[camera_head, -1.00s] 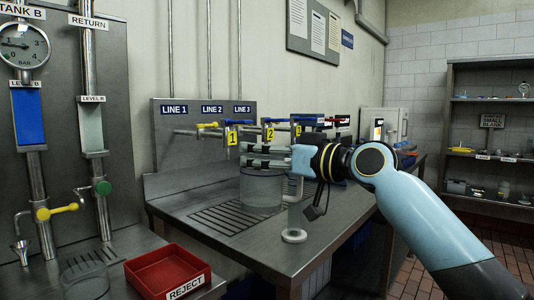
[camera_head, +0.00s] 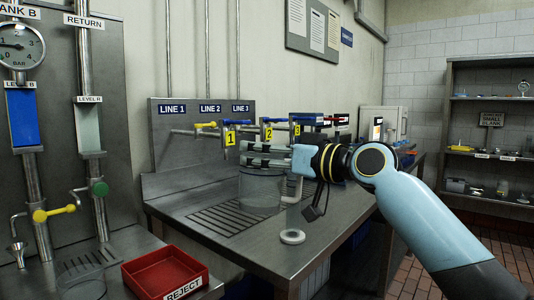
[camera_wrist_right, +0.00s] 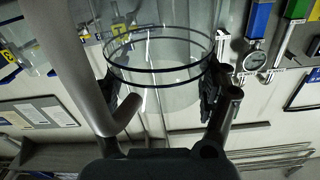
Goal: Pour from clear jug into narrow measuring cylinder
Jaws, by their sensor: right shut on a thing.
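My right gripper (camera_head: 268,156) reaches in from the right over the counter and is shut on the clear jug (camera_head: 260,192). In the right wrist view the jug's round dark rim (camera_wrist_right: 162,62) sits between the dark fingertips of the gripper (camera_wrist_right: 162,98). The jug looks upright; whether its bottom touches the counter is hard to tell. The narrow measuring cylinder shows by its pale round base (camera_head: 292,237) on the counter, in front and to the right of the jug. Its clear upper part is hard to make out near the jug and gripper. My left gripper is out of view.
A red reject tray (camera_head: 166,273) stands at the front left. Numbered taps with coloured handles (camera_head: 230,139) stick out behind the jug. A slotted drain (camera_head: 222,216) lies left of the jug.

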